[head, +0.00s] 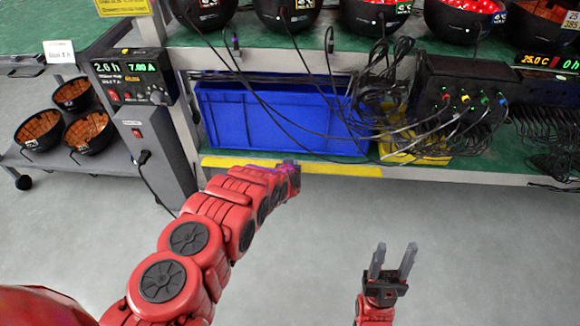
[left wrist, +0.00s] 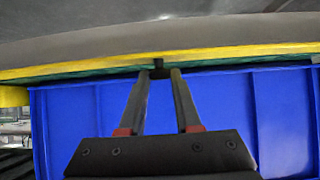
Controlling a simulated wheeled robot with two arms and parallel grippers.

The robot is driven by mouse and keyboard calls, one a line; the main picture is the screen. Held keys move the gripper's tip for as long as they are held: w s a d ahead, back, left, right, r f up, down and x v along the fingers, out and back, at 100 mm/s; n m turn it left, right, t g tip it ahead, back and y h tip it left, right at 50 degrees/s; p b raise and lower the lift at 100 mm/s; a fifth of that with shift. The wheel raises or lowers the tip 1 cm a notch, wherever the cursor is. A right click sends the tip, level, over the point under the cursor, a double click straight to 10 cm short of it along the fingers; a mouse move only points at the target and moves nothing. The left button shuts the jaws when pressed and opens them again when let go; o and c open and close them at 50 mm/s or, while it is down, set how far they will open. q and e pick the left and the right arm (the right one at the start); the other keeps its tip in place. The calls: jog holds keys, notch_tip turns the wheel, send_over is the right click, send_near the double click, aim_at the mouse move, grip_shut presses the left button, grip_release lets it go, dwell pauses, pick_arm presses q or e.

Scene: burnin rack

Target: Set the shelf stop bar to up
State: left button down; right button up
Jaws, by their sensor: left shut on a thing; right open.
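The yellow shelf stop bar (head: 340,169) runs along the front edge of the lower shelf, low and about level with the deck in the head view. It also crosses the top of the left wrist view (left wrist: 240,51). My left gripper (left wrist: 160,72) has its two fingers close together on a small dark tab (left wrist: 157,64) at the bar's edge. In the head view my left wrist covers part of the bar and hides the fingertips. My right gripper (head: 391,260) is open and empty, over the floor in front of the rack, apart from the bar.
A blue crate (head: 270,118) stands on the lower shelf behind the bar. Black cables (head: 350,130) hang across it to a box with coloured plugs (head: 465,85). A dark control post (head: 155,160) stands at the left. The grey floor (head: 490,250) in front is clear.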

dwell(0.4)
pick_arm(q)
jog(key=c, duration=0.6)
grip_release()
jog(key=shift+c, duration=0.2)
jog(key=shift+s+r+p, duration=0.15)
jog(key=shift+r+p, duration=0.1)
jog(key=shift+p, duration=0.1)
jog(key=p+v, duration=1.6)
jog(key=p, duration=0.2)
jog(key=shift+s+r, duration=0.2)
jog(key=shift+s, duration=0.15)
jog(key=shift+o, duration=0.2)
